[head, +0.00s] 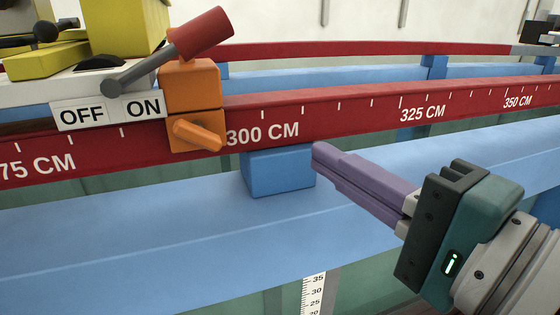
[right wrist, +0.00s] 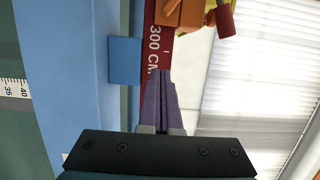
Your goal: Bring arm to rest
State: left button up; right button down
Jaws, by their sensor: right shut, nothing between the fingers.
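My right gripper (head: 318,160) is in the right half of the head view, its purple fingers together and empty. Its fingertips appear close to the blue block (head: 278,172) under the 300 CM mark; I cannot tell whether they touch anything. In the right wrist view the shut fingers (right wrist: 163,75) point up the picture toward the red scale rail (right wrist: 155,45). My left gripper is in neither view.
A red-ended lever (head: 203,34) leans over the OFF/ON plate (head: 108,111) toward the ON side. An orange clamp (head: 192,85) sits on the red rail (head: 330,112). A blue beam (head: 130,235) runs along the front. A vertical ruler (head: 313,293) stands below.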

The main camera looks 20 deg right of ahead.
jog(key=s+a+f+n+g+y, duration=0.2)
jog(key=s+a+f+n+g, duration=0.2)
jog(key=s+f+n+g, duration=0.55)
jog(key=s+d+f+n+g+h, duration=0.4)
jog(key=s+d+f+n+h, duration=0.25)
jog(key=d, duration=0.35)
notch_tip(320, 180, up, 19)
jog(key=p, duration=1.7)
jog(key=shift+s+a+n+p, duration=0.35)
jog(key=shift+n+p, duration=0.05)
jog(key=shift+f, duration=0.2)
